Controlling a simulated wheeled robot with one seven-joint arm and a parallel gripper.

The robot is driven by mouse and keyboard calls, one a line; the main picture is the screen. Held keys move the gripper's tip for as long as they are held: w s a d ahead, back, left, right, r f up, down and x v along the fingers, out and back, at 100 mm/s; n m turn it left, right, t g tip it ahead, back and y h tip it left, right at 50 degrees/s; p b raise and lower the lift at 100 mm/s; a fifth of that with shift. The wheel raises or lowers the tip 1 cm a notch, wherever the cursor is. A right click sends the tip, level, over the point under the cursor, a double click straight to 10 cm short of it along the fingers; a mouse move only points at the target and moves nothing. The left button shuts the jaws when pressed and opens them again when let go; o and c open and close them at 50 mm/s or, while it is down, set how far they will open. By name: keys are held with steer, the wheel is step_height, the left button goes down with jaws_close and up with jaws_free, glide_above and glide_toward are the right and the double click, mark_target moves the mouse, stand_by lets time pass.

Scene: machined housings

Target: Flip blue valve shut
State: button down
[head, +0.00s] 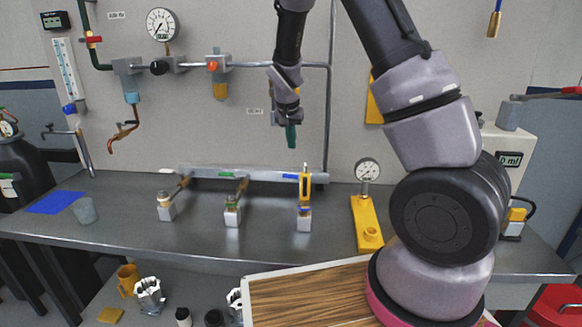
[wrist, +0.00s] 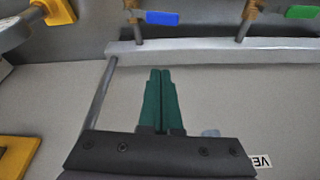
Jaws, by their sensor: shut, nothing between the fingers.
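The blue valve's lever (wrist: 162,18) shows at the top of the wrist view, on a brass body at the end of a short pipe from the grey manifold. The lever lies crosswise to that pipe, roughly parallel to the manifold. In the head view the blue lever (head: 290,176) is small, by the rightmost of three valves on the bench. My gripper (head: 291,135) is shut and empty, with green fingers pointing down above that valve, apart from it. The closed fingertips (wrist: 160,72) also show in the wrist view, below the lever in the picture.
A green-levered valve (head: 232,178) stands left of the blue one. The grey manifold (head: 255,174) runs behind the valves. A gauge on a yellow stand (head: 366,222) is to the right. A vertical pipe (head: 328,120) runs just right of my gripper. The bench front (head: 270,240) is clear.

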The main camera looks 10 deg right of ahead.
mark_target(289, 175)
steer(key=x, duration=1)
steer(key=shift+f, duration=0.1)
steer(key=shift+s+a, duration=0.45)
steer(key=shift+s, duration=0.45)
steer(key=shift+s+a, duration=0.45)
steer(key=shift+s, duration=0.4)
steer(key=shift+s+a+n, duration=0.45)
steer(key=shift+s+n, duration=0.15)
steer(key=shift+s, duration=0.25)
